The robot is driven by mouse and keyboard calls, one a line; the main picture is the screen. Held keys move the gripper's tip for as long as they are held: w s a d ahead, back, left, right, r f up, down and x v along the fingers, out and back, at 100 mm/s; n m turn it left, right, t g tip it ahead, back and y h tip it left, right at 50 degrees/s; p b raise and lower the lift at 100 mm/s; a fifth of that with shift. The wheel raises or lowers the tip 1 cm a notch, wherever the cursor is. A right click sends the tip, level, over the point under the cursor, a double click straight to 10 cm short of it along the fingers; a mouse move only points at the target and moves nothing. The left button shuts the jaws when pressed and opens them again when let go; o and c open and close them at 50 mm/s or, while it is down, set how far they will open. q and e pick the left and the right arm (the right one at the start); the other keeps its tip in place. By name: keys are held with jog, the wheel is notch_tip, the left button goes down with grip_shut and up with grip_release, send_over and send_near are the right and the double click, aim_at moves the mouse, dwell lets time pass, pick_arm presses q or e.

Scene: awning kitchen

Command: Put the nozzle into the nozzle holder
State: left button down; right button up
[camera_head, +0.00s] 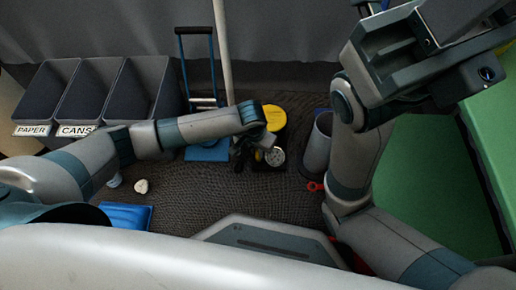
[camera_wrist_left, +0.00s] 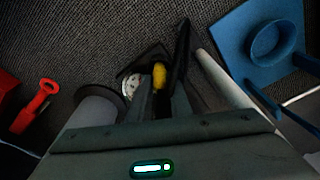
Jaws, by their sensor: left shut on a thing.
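My left gripper (camera_head: 257,145) is low over the dark floor at centre, beside a yellow-and-black machine (camera_head: 272,114). In the left wrist view the left gripper (camera_wrist_left: 162,92) is shut on a dark piece, seemingly the nozzle (camera_wrist_left: 182,58), a long black part with a yellow patch near the fingers. The fingers and wrist hide much of it. A round white dotted disc (camera_head: 274,156) lies close by; it also shows in the left wrist view (camera_wrist_left: 131,86). I cannot clearly make out the nozzle holder. My right arm is raised at upper right; its fingertips cannot be made out.
A blue hand truck (camera_head: 207,152) stands left of the gripper, near a pale pole (camera_head: 223,50). A grey cylinder (camera_head: 317,145) stands to the right. Dark bins (camera_head: 98,90) line the left and green panels (camera_head: 430,180) the right. A red tool (camera_wrist_left: 38,103) lies on the floor.

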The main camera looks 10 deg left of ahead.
pick_arm(q)
jog(key=shift+f, duration=0.4)
dwell(0.3)
jog(key=c, duration=1.1)
grip_release()
